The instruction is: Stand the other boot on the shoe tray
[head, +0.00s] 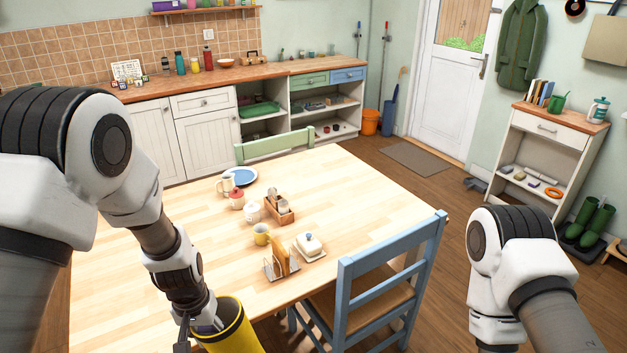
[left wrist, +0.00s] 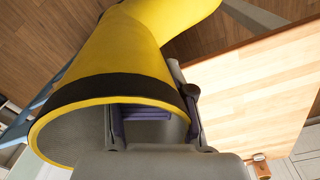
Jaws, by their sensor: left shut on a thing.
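A yellow boot with a dark band at its rim shows at the bottom of the head view (head: 236,333), near the table's front edge. It fills much of the left wrist view (left wrist: 125,55), with its open top facing the camera. My left gripper (head: 205,322) is shut on the boot's wall at the top; one finger shows inside the opening in the left wrist view (left wrist: 145,113). The boot's foot is cut off in the head view. A dark tray (head: 571,246) lies on the floor at the right, beneath a pair of green boots (head: 590,221). My right gripper is out of view.
The wooden table (head: 140,270) carries crockery and a toast rack (head: 281,262). A blue chair (head: 385,270) stands at its right side. A white shelf unit (head: 545,155) stands by the right wall. A doormat (head: 415,159) lies before the door, with open floor nearby.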

